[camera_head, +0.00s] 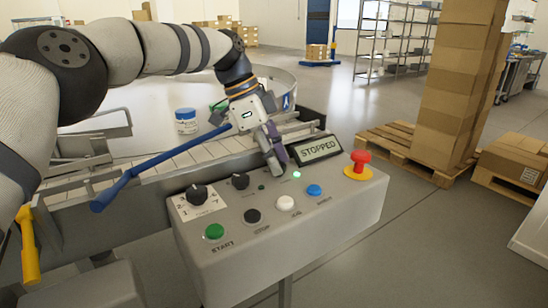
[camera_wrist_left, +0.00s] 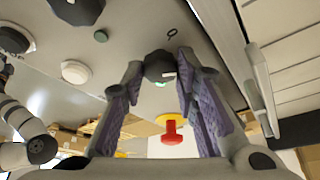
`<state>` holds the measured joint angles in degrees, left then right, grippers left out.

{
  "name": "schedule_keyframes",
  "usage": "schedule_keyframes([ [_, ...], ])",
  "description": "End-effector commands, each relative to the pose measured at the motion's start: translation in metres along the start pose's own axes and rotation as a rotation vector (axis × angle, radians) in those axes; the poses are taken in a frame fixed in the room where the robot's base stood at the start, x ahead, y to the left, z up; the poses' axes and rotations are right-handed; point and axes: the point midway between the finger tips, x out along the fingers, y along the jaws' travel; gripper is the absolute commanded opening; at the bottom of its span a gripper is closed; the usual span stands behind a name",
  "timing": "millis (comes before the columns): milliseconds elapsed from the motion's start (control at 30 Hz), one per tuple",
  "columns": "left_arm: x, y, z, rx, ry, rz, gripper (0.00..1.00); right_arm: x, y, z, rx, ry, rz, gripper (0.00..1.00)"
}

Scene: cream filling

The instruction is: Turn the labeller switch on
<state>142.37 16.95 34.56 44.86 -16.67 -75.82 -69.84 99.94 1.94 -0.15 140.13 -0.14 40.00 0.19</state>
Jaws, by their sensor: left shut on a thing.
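The control panel (camera_head: 350,205) carries several knobs, lamps and buttons. My left gripper (camera_head: 279,163) reaches down onto the panel's back row. In the left wrist view its purple-padded fingers (camera_wrist_left: 160,65) are closed around a black knob (camera_wrist_left: 158,66), one on each side. The gripper hides this knob in the head view. A lit green lamp (camera_head: 297,175) is beside it and also shows between the fingers in the wrist view (camera_wrist_left: 160,84). Another black knob (camera_head: 240,181) is to the left, with a dark green lamp (camera_head: 261,187). Knob labels are too small to read. My right gripper is not in view.
A display (camera_head: 318,150) reads STOPPED. A red emergency button (camera_head: 359,160) stands at the panel's right end. Green (camera_head: 214,231), black, white and blue buttons line the front. A numbered dial (camera_head: 197,193) is at left. The conveyor (camera_head: 180,160) runs behind, with a blue bar (camera_head: 150,173).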

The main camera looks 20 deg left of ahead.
Motion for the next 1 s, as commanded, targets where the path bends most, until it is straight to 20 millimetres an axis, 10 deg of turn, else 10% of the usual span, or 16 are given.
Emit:
schedule_keyframes([
  [67, 0.003, 0.001, 0.001, 0.0, -0.004, 0.007, 0.0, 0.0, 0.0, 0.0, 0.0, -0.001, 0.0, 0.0],
  [100, 0.003, 0.001, 0.001, 0.0, -0.004, 0.007, 0.34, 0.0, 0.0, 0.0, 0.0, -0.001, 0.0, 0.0],
  [167, 0.003, 0.001, 0.001, 0.0, -0.004, 0.006, 0.48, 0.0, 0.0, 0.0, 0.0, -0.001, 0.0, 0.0],
  [467, -0.001, 0.0, 0.0, -0.001, -0.002, 0.002, 0.48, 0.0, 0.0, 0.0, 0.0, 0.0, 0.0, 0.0],
  [1000, -0.074, 0.001, 0.001, 0.001, -0.003, 0.004, 0.48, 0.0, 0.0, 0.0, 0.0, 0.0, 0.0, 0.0],
])
